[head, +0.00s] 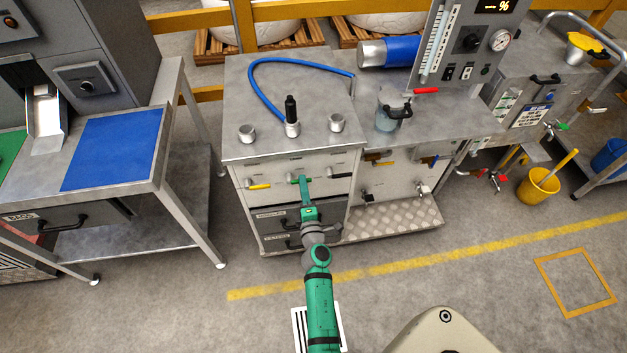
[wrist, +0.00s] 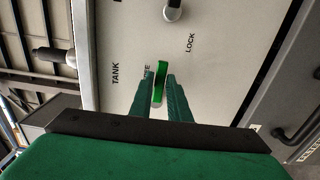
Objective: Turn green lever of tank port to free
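The green lever (head: 301,181) of the tank port sits on the pale front panel of the middle cabinet. In the wrist view the green lever (wrist: 161,72) shows between the two green fingers of my gripper (wrist: 161,88). The word TANK and a partly hidden word ending in EE are printed left of it, and LOCK up and to its right. The lever lies along the picture's vertical, close to the partly hidden word. My gripper (head: 304,184) is at the lever in the head view. The fingers stand close on both sides; whether they press on it I cannot tell.
A yellow lever (head: 259,186) is left of the green one on the same panel. Drawers with black handles (head: 293,225) are below. A blue hose (head: 275,98) lies on the cabinet top.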

